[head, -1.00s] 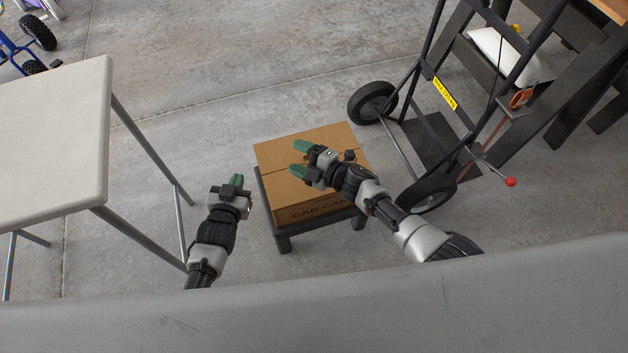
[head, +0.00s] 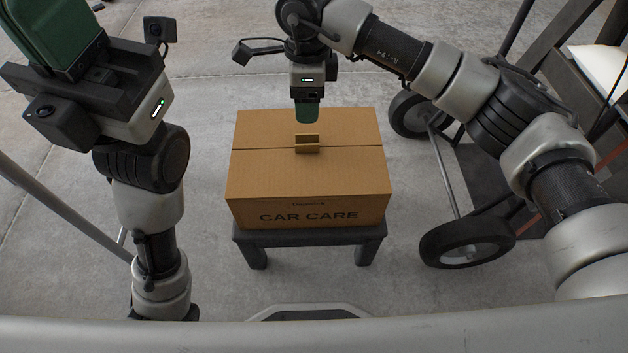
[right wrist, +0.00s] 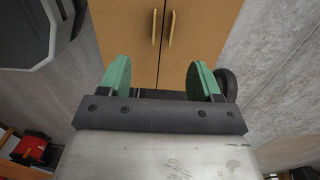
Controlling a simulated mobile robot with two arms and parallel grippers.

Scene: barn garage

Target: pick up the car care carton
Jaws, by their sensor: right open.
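The car care carton (head: 308,180) is a brown box with "CAR CARE" printed on its near side. It sits on a low dark stool (head: 310,237) in the middle of the head view. A small raised tab or handle (head: 307,144) stands at the middle of its top. My right gripper (head: 307,112) is over the carton's far edge, pointing down. In the right wrist view its two green fingers (right wrist: 156,78) are apart and empty, with the carton (right wrist: 145,55) beyond them. My left gripper (head: 55,35) is at the upper left, away from the carton; its finger opening cannot be made out.
A hand truck with black wheels (head: 467,242) stands close to the right of the stool. A metal table leg (head: 65,205) runs along the left. Bare concrete floor (head: 210,70) lies behind and left of the carton.

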